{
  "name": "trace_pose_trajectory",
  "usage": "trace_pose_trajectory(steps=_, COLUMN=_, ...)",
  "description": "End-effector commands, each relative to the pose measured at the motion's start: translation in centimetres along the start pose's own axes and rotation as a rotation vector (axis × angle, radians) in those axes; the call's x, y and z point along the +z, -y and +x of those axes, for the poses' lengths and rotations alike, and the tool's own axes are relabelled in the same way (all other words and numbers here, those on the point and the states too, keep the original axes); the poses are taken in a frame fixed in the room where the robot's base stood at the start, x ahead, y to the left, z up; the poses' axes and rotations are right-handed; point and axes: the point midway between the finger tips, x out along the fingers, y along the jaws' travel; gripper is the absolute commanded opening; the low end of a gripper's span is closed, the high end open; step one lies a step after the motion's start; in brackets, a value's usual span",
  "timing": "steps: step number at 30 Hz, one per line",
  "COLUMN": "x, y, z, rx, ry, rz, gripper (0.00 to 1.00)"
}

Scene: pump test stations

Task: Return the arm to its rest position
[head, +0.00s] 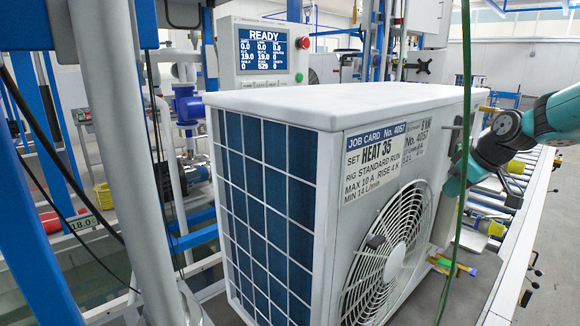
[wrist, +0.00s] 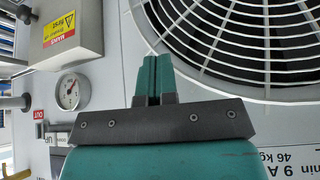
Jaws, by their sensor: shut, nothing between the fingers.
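My gripper (wrist: 152,80) shows in the wrist view with its two teal fingers together and nothing between them. It is in front of the white heat pump unit, beside the round fan grille (wrist: 250,35). In the head view my teal and dark arm comes in from the right and reaches the right end of the unit (head: 310,105); the fingertips cannot be made out there. The unit carries a job card (head: 385,155) reading HEAT 35.
In the wrist view a grey box (wrist: 88,32) with a yellow warning label and a dial gauge (wrist: 70,92) are left of my fingers. The head view shows a READY display (head: 262,50), blue posts at left, a hanging green cable (head: 463,130) and a white-edged bench at right.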

Motion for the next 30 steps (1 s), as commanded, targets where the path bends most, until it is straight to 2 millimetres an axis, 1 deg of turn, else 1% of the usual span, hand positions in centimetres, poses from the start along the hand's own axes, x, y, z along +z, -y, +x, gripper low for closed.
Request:
trace_pose_trajectory(steps=1, x=0.5, y=3.3, z=0.3, rx=-0.004, ry=0.029, rz=0.055, gripper=0.00)
trace_pose_trajectory(steps=2, x=1.1, y=5.0, z=0.5, rx=-0.001, ry=0.047, rz=0.093, gripper=0.00)
trace_pose_trajectory(steps=3, x=1.9, y=7.1, z=0.6, rx=0.008, ry=0.070, rz=0.140, gripper=0.00)
trace_pose_trajectory(steps=4, x=2.7, y=8.6, z=0.6, rx=0.015, ry=0.090, rz=0.175, gripper=0.00)
trace_pose_trajectory(steps=6, x=4.8, y=11.9, z=0.6, rx=0.037, ry=0.131, rz=0.245, gripper=0.00)
trace_pose_trajectory(steps=8, x=6.8, y=14.3, z=0.5, rx=0.060, ry=0.164, rz=0.295, gripper=0.00)
trace_pose_trajectory(steps=9, x=8.1, y=15.6, z=0.3, rx=0.076, ry=0.183, rz=0.323, gripper=0.00)
trace_pose_trajectory(steps=11, x=10.0, y=17.4, z=0.1, rx=0.102, ry=0.210, rz=0.359, gripper=0.00)
trace_pose_trajectory(steps=12, x=11.4, y=18.5, z=-0.2, rx=0.119, ry=0.228, rz=0.380, gripper=0.00)
trace_pose_trajectory(steps=14, x=13.3, y=19.9, z=-0.6, rx=0.146, ry=0.249, rz=0.408, gripper=0.00)
trace_pose_trajectory(steps=15, x=14.7, y=20.7, z=-0.8, rx=0.165, ry=0.263, rz=0.423, gripper=0.00)
trace_pose_trajectory(steps=18, x=18.0, y=22.6, z=-1.7, rx=0.210, ry=0.292, rz=0.455, gripper=0.00)
trace_pose_trajectory(steps=19, x=16.7, y=23.8, z=-2.0, rx=0.161, ry=0.280, rz=0.424, gripper=0.00)
trace_pose_trajectory(steps=20, x=16.2, y=25.1, z=-2.2, rx=0.121, ry=0.280, rz=0.397, gripper=0.00)
trace_pose_trajectory(steps=21, x=15.7, y=26.8, z=-2.7, rx=0.070, ry=0.282, rz=0.361, gripper=0.00)
trace_pose_trajectory(steps=23, x=15.2, y=29.3, z=-3.5, rx=-0.003, ry=0.287, rz=0.302, gripper=0.00)
trace_pose_trajectory(steps=24, x=15.0, y=31.0, z=-4.1, rx=-0.049, ry=0.291, rz=0.261, gripper=0.00)
trace_pose_trajectory(steps=27, x=14.8, y=34.8, z=-5.9, rx=-0.157, ry=0.303, rz=0.152, gripper=0.00)
trace_pose_trajectory(steps=30, x=15.1, y=37.8, z=-7.7, rx=-0.241, ry=0.319, rz=0.052, gripper=0.00)
